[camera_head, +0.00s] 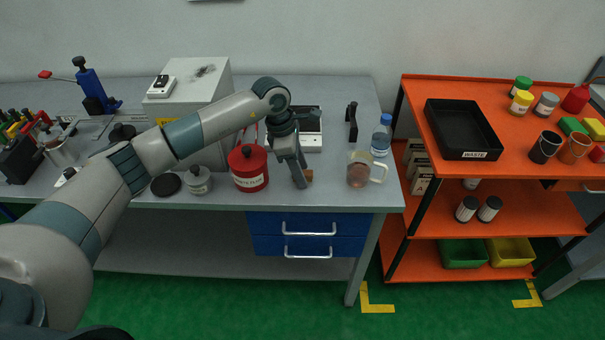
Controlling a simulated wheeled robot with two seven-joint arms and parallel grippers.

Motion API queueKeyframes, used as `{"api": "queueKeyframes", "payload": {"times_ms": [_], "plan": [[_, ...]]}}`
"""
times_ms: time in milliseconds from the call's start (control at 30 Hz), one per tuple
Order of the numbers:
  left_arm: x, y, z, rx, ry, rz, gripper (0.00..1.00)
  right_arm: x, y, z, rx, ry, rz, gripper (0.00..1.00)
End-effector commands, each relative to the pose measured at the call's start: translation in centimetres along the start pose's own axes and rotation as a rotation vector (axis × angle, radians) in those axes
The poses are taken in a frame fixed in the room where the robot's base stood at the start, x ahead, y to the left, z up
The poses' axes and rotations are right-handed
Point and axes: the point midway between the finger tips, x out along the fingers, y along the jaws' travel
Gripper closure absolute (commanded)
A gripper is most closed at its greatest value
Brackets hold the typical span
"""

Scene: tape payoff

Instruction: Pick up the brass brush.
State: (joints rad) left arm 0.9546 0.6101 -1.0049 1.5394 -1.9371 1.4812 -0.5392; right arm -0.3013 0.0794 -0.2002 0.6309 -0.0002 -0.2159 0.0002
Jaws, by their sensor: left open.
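My left gripper (302,180) points down at the front part of the grey bench, with its jaws open. A small brown piece (309,175) shows at its fingertips, partly hidden by the fingers. It may be the brass brush, but too little of it shows to be sure. I cannot tell whether the fingers touch it or stand around it. My right gripper is not in view.
A red can (249,168) stands just left of the gripper, and a clear mug (359,170) stands to its right. A bottle (381,136) and a black upright object (351,121) are farther back. An orange shelf cart (412,84) stands right of the bench (340,197).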

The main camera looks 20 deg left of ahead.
Motion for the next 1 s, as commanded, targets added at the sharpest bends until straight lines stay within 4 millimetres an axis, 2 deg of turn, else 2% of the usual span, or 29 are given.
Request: {"api": "queueKeyframes", "payload": {"times_ms": [367,533,567,1000], "plan": [[0.0,-0.01,-0.02,0.0,0.0,-0.001,0.58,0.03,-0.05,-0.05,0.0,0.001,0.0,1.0],[0.0,-0.01,-0.01,0.0,0.0,0.0,0.96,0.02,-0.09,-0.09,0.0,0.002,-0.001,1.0],[0.0,-0.02,-0.02,0.0,0.0,-0.001,1.0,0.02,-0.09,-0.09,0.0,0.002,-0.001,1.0],[-0.24,0.01,0.05,-0.001,0.0,0.0,1.0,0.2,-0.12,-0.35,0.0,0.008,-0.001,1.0]]}}
